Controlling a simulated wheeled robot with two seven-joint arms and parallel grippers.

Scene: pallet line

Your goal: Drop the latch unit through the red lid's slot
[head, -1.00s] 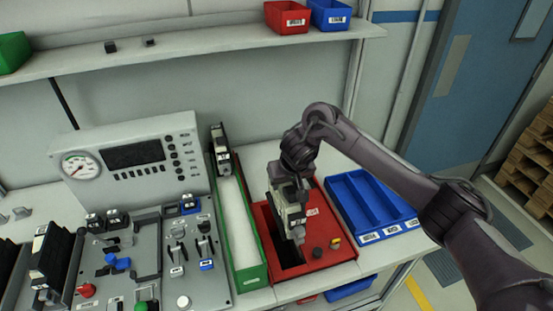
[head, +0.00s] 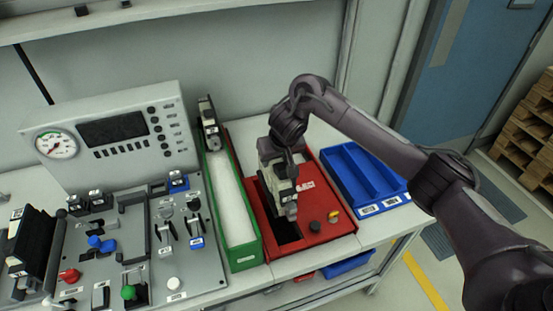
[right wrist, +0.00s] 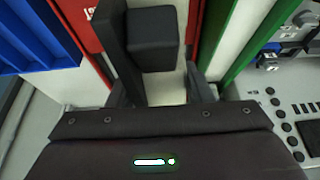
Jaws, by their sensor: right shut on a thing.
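The latch unit (head: 284,196), a cream and grey block with dark parts, is upright in my right gripper (head: 280,165). The gripper is shut on its upper part. In the right wrist view the unit shows as a dark block (right wrist: 152,52) and a pale face between the fingers. The red lid (head: 332,228) lies on the bench under it, with a long dark slot (head: 283,240). The unit's lower end is over the slot area; I cannot tell whether it has entered. The gripper hides the slot's far part. My left gripper is out of view.
A green-edged tray (head: 246,257) holding a similar unit (head: 209,122) at its back stands close on the left. A blue divided tray (head: 378,207) is close on the right. A control panel (head: 155,245) with levers and a gauge box (head: 110,130) stand further left.

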